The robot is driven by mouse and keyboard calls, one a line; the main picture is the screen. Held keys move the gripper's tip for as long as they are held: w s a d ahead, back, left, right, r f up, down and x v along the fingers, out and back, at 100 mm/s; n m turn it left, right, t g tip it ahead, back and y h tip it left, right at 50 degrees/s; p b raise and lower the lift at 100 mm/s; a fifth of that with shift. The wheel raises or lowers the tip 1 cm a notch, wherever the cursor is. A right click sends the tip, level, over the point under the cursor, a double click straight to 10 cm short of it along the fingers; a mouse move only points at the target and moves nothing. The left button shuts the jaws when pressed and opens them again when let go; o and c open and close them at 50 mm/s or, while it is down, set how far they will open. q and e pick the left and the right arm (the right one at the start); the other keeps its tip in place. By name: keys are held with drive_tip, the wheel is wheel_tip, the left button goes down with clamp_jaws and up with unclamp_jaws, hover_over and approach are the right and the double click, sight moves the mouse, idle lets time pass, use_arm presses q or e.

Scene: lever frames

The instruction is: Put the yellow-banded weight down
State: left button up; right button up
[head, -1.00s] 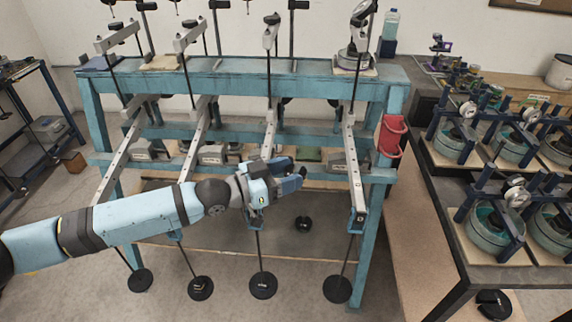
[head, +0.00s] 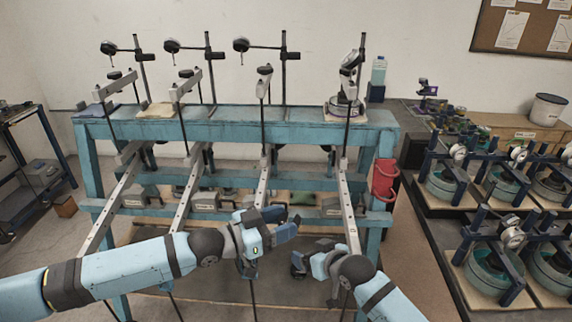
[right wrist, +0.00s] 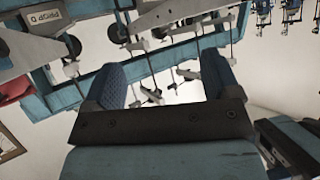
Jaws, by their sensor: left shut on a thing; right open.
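My left gripper (head: 283,224) is shut in the head view, in front of the third lever arm (head: 264,185) from the left. A small dark thing shows at its fingers, mostly hidden by them. I take it as the yellow-banded weight, but I cannot make out a yellow band. My right gripper (head: 297,263) is lower and a little to the right, its fingers towards the left, between the third and fourth levers. It is open and empty; its two blue fingers also show spread apart in the right wrist view (right wrist: 163,85).
A blue steel frame (head: 230,131) carries several long lever arms and dial gauges. A bench (head: 440,237) with several round test cells stands at the right. A dark shelf rack (head: 38,150) stands at the left.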

drive_tip(key=w+a+r+g, duration=0.1)
drive_tip(key=w+a+r, duration=0.15)
drive_tip(key=r, duration=0.35)
drive_tip(key=w+a+r+g+h, duration=0.1)
drive_tip(key=w+r+g, duration=0.1)
drive_tip(key=w+r, duration=0.35)
drive_tip(key=w+a+r+g, duration=0.1)
drive_tip(key=w+a+r, duration=0.1)
drive_tip(key=r, duration=0.6)
drive_tip(key=s+a+r+g+h, duration=0.1)
drive_tip(key=s+r+g+h, duration=0.65)
drive_tip(key=s, duration=0.35)
wheel_tip(320, 180, down, 11)
drive_tip(key=s, duration=0.2)
drive_tip(key=shift+d+f+m, duration=0.2)
drive_tip(key=shift+d+m, duration=0.1)
drive_tip(key=shift+d, duration=0.1)
drive_tip(key=shift+y, duration=0.25)
drive_tip(key=shift+c, duration=0.2)
